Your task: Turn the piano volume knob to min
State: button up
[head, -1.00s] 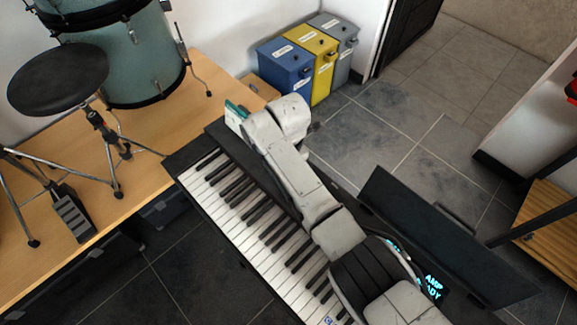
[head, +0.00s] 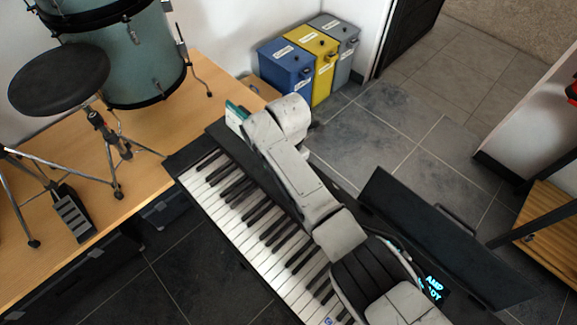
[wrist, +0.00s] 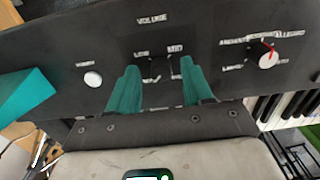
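The piano (head: 255,235) lies diagonally in the head view, with my arm over its back edge. In the wrist view, its dark control panel (wrist: 225,95) carries a "VOLUME" label with scale marks reading like low and mid below it. My gripper (wrist: 160,75) has two teal fingers standing apart on either side of the area under that label. A dark shape shows between the fingers; I cannot make out a volume knob or its pointer there. In the head view, my arm hides this part of the panel.
A round white button (wrist: 93,79) is left of the fingers. A teal wedge (wrist: 22,93) is at far left.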

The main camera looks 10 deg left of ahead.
notch_tip(320, 180, up, 11)
jog(key=b, duration=0.1)
dwell(0.6)
jog(key=shift+f, duration=0.15)
dwell(0.3)
